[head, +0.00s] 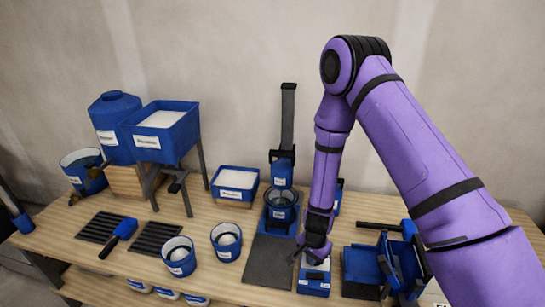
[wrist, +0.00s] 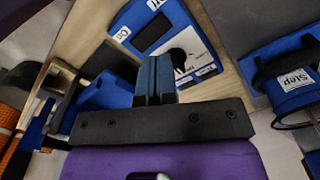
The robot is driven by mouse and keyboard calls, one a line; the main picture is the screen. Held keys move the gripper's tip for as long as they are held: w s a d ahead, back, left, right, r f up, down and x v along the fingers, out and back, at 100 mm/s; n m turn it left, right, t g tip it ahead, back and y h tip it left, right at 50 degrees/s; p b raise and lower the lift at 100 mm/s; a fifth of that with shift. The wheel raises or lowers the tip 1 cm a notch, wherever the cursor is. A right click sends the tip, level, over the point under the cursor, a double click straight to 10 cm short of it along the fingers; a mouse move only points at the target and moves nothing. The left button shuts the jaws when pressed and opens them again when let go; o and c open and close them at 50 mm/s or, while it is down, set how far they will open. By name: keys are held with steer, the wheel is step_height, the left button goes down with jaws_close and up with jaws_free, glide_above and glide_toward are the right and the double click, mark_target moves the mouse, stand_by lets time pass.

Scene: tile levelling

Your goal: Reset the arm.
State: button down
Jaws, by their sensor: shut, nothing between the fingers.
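My purple arm (head: 430,165) reaches in from the right and bends down at the elbow. My gripper (head: 315,253) points down over a small blue device (head: 314,285) at the bench's front edge. In the wrist view the fingers of my gripper (wrist: 154,78) are pressed together with nothing between them. The blue device (wrist: 135,20), with a dark panel and white labels, lies just beyond the fingertips. I cannot tell whether the fingertips touch it.
A blue mixing stand (head: 283,172) stands left of my gripper, and a blue machine (head: 395,255) right of it. Two blue buckets (head: 226,240) (head: 179,255), a blue tray (head: 236,183) and a raised hopper (head: 162,130) stand farther left on the wooden bench (head: 160,213).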

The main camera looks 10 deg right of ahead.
steer(key=w+r+n+t+y, duration=0.1)
steer(key=w+r, duration=0.1)
steer(key=r, duration=0.7)
steer(key=w+r+n, duration=0.1)
steer(key=w+r, duration=0.1)
steer(key=r, duration=0.7)
steer(key=s+d+r+n+t+y, duration=0.1)
steer(key=s+r+n, duration=0.1)
steer(key=r, duration=0.7)
steer(key=s+d+r+n+t, duration=0.1)
steer(key=s+r, duration=0.1)
steer(key=r, duration=0.6)
steer(key=s+d+r+n+t+h, duration=0.1)
steer(key=s+d+r, duration=0.3)
steer(key=s+r, duration=0.5)
steer(key=s+d+r+n+t+h, duration=0.1)
steer(key=s+d+r+n, duration=0.2)
steer(key=s+r, duration=0.7)
steer(key=s+d, duration=0.1)
steer(key=s, duration=0.2)
steer(key=shift+d+n, duration=0.15)
steer(key=shift+n, duration=0.15)
